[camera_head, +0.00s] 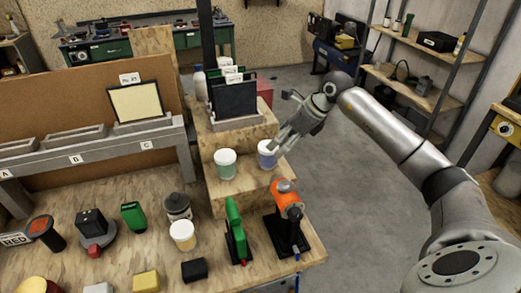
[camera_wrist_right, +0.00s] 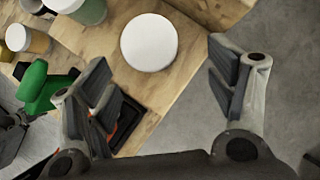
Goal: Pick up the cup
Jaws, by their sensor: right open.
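A blue cup with a white lid (camera_head: 268,153) stands upright on the wooden step, near its right edge. Its round white lid (camera_wrist_right: 149,42) shows from above in the right wrist view. A green cup with a white lid (camera_head: 225,163) stands to its left on the same step. A yellow cup with a white lid (camera_head: 182,236) stands lower, on the table. My right gripper (camera_wrist_right: 160,72) is open and empty, its fingers spread to either side of the blue cup's lid in the right wrist view. In the head view its fingers are close beside the blue cup. My left gripper is not in view.
An orange tool on a black stand (camera_head: 287,199) and a green tool (camera_head: 236,228) stand in front of the step. A black framed panel (camera_head: 236,100) stands on the higher step behind. Open grey floor (camera_head: 350,215) lies right of the table.

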